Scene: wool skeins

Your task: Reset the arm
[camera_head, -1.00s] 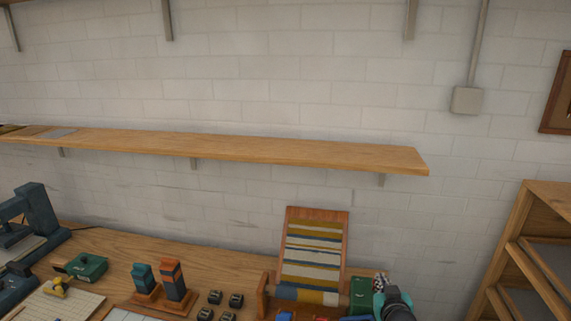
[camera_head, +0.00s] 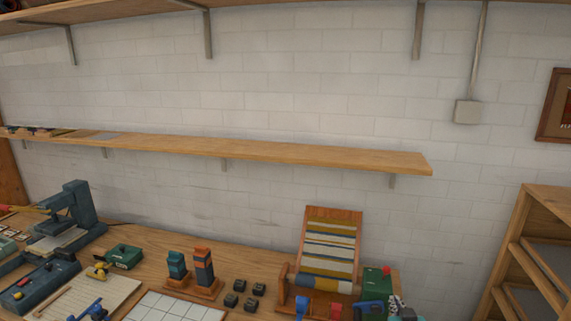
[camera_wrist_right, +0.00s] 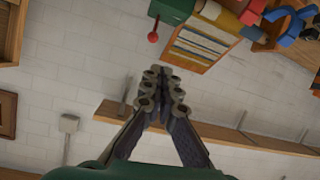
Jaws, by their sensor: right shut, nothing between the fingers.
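My right gripper (camera_wrist_right: 163,78) shows in the wrist view with its two dark fingers together at the tips and nothing between them. It points toward the wall and shelf, apart from any object. In the head view, only a small part of my right gripper (camera_head: 402,308) shows at the bottom edge, beside the green box (camera_head: 374,284). My left gripper is not in view.
A striped loom (camera_head: 331,247) stands on the wooden bench (camera_head: 235,258). Two skein-like stacks on posts (camera_head: 203,268), several small dark blocks (camera_head: 240,291) and a dark machine (camera_head: 76,210) stand to its left. A long shelf (camera_head: 270,151) runs along the wall above. Wooden shelving (camera_head: 530,240) stands at right.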

